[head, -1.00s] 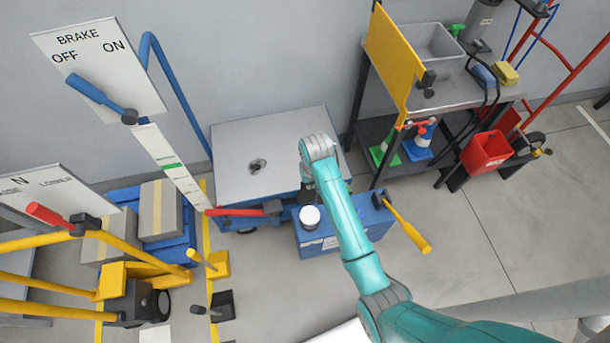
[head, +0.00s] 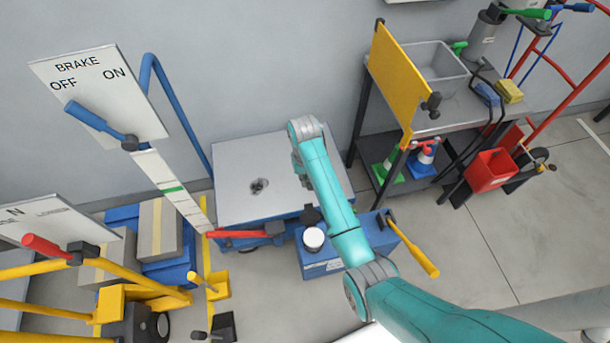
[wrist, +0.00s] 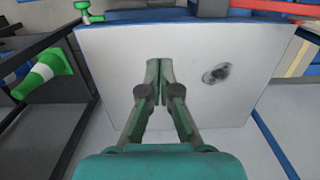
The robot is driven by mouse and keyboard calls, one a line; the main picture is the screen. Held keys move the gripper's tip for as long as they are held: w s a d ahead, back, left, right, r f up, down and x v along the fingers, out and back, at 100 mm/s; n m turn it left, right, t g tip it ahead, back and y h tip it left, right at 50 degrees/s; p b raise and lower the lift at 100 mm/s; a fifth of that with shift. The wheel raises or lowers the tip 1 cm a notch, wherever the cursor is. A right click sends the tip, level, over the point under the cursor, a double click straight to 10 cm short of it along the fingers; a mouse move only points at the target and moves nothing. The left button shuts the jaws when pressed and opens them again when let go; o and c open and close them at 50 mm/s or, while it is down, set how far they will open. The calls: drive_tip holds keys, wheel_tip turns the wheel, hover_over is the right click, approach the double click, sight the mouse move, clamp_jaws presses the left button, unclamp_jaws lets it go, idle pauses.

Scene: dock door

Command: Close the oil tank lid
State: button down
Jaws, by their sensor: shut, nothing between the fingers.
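A blue box (head: 322,264), which looks like the oil tank, stands on the floor in front of a grey-topped blue table in the head view. A white round cap or filler (head: 314,239) sits on its top. A dark piece (head: 312,214) stands just behind the white part; it may be the raised lid, but it is too small to tell. My gripper (wrist: 155,70) is shut and empty in the wrist view, over the grey table top (wrist: 120,85). The white part cannot be made out in the wrist view.
A red lever (head: 238,234) lies left of the box, and a yellow handle (head: 420,255) sticks out at its right. A blue pipe (head: 170,100) rises behind left. A cart with a grey bin (head: 430,70) and a yellow panel (head: 400,80) stands right. Floor right of the handle is clear.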

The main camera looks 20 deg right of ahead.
sight(310, 216)
drive_tip(key=shift+s+a+f, duration=0.2)
drive_tip(key=shift+s+f, duration=0.8)
drive_tip(key=shift+s+a+f, duration=0.15)
drive_tip(key=shift+s+f, duration=0.8)
drive_tip(key=shift+s, duration=0.1)
